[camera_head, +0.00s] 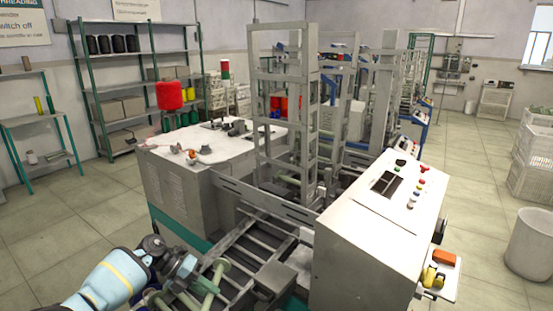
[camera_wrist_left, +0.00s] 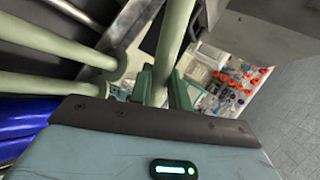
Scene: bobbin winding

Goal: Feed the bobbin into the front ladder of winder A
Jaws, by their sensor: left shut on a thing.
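My left gripper (camera_head: 203,272) is low in the head view, beside the near end of the grey winder. It is shut on a pale green bobbin (camera_head: 212,288), a slim tube. In the left wrist view my left gripper (camera_wrist_left: 162,90) has its dark green fingers on either side of the bobbin (camera_wrist_left: 172,42), which extends up the picture. A tall grey ladder-like frame (camera_head: 256,110) stands on the machine. A low frame with rails and crossbars (camera_head: 238,250) lies before it; I cannot tell which is the front ladder. My right gripper is not in view.
Other pale green tubes (camera_wrist_left: 65,84) lie close left of the gripper in the wrist view. A white control cabinet (camera_head: 375,220) stands right of the low frame, and a white-topped cabinet (camera_head: 190,190) stands left. The floor (camera_head: 75,222) at left is clear.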

